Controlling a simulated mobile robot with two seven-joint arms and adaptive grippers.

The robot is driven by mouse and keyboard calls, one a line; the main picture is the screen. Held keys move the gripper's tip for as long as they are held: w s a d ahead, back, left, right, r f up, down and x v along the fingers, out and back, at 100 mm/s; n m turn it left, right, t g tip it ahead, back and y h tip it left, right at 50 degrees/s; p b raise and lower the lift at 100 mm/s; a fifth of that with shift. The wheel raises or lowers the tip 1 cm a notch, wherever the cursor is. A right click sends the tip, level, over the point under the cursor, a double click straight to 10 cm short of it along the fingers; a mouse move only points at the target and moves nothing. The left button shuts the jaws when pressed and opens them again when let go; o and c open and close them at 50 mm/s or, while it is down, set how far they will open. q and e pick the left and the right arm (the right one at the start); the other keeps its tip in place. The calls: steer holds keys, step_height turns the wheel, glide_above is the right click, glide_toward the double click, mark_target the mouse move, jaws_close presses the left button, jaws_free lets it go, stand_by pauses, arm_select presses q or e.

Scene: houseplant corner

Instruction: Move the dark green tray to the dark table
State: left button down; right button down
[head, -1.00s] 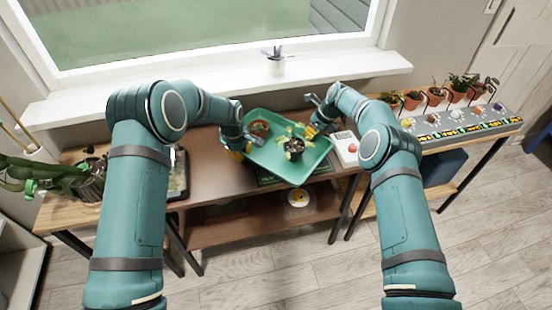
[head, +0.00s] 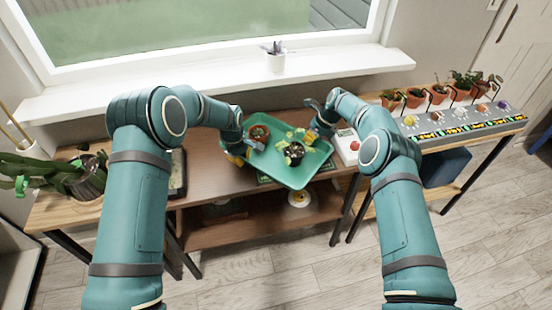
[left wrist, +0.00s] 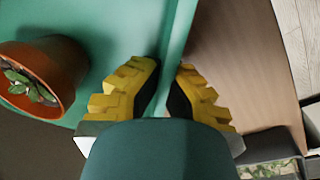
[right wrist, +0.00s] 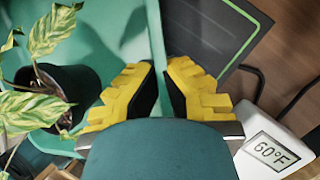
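The green tray (head: 279,174) is over the dark brown table (head: 200,187) in the head view. It carries a small terracotta pot (head: 259,133) and a black pot with a variegated plant (head: 293,153). My left gripper (head: 240,152) is shut on the tray's left wall; the wall runs between its yellow fingers (left wrist: 168,92) in the left wrist view. My right gripper (head: 313,130) is shut on the opposite wall, with its fingers (right wrist: 162,88) around it in the right wrist view. Whether the tray's underside touches anything is hidden.
A dark mat with a green edge (right wrist: 215,35) lies beneath the tray. A white device reading 60°F (head: 345,147) stands at its right. A lighter table at right holds potted plants and a grey panel (head: 460,127). A framed item (head: 178,172) and large plant are at left.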

arm_select(q)
steer(key=shift+d+f+b, duration=0.1)
steer(key=shift+f+b, duration=0.25)
steer(key=shift+f, duration=0.15)
arm_select(e)
steer(key=shift+a+f, duration=0.1)
steer(key=shift+f, duration=0.45)
arm_select(q)
steer(key=c, duration=1.1)
jaws_free()
steer(key=shift+c, duration=0.2)
arm_select(e)
steer(key=c, duration=1.1)
jaws_free()
steer(key=shift+c, duration=0.2)
arm_select(q)
steer(key=shift+r, duration=0.1)
arm_select(e)
steer(key=shift+r, duration=0.1)
arm_select(q)
step_height(320, 180, up, 12)
steer(key=s+a, duration=0.1)
steer(key=shift+s, duration=0.25)
arm_select(e)
steer(key=v, duration=1.2)
arm_select(q)
steer(key=shift+a, duration=0.1)
